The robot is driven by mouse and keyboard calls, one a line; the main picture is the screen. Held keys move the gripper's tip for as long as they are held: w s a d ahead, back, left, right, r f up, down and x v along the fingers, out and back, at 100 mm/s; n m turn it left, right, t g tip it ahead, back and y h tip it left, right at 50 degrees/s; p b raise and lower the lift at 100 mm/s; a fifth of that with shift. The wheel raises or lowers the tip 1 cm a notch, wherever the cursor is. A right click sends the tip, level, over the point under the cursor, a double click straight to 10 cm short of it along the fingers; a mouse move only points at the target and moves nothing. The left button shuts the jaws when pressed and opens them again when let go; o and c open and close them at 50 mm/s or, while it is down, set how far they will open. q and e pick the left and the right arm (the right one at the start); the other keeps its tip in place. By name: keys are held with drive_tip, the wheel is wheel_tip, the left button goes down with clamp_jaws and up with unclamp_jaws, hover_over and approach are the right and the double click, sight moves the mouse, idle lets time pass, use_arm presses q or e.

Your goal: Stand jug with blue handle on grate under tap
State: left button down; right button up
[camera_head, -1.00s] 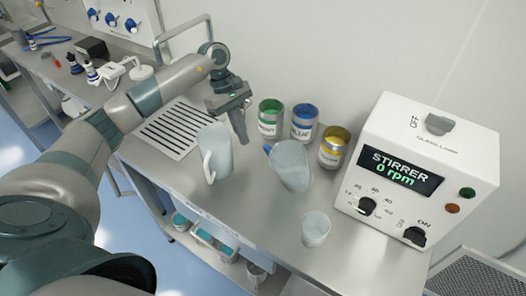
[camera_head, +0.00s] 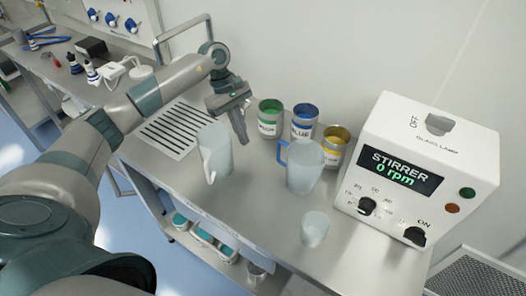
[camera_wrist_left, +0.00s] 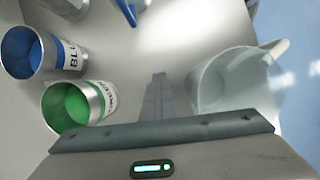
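The jug with the blue handle (camera_head: 304,170) stands upright on the steel bench, right of centre in the head view. Its blue handle (camera_head: 283,152) points left; part of it shows at the top of the left wrist view (camera_wrist_left: 127,10). A second jug (camera_head: 217,150), with a white handle, stands between it and the grate (camera_head: 158,138). It also shows in the left wrist view (camera_wrist_left: 238,82). The tap (camera_head: 184,27) arches up behind the grate. My left gripper (camera_head: 243,138) is shut and empty above the bench, behind the white-handled jug. My right gripper is out of view.
Green (camera_head: 270,119), blue (camera_head: 304,122) and yellow (camera_head: 334,146) labelled cans stand along the back. A small beaker (camera_head: 314,228) stands near the front. A stirrer box (camera_head: 420,170) fills the right. The grate is bare where visible.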

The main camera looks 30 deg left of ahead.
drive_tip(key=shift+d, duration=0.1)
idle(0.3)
use_arm(q)
drive_tip(key=c, duration=2.1)
unclamp_jaws()
drive_tip(key=shift+a+r, duration=0.1)
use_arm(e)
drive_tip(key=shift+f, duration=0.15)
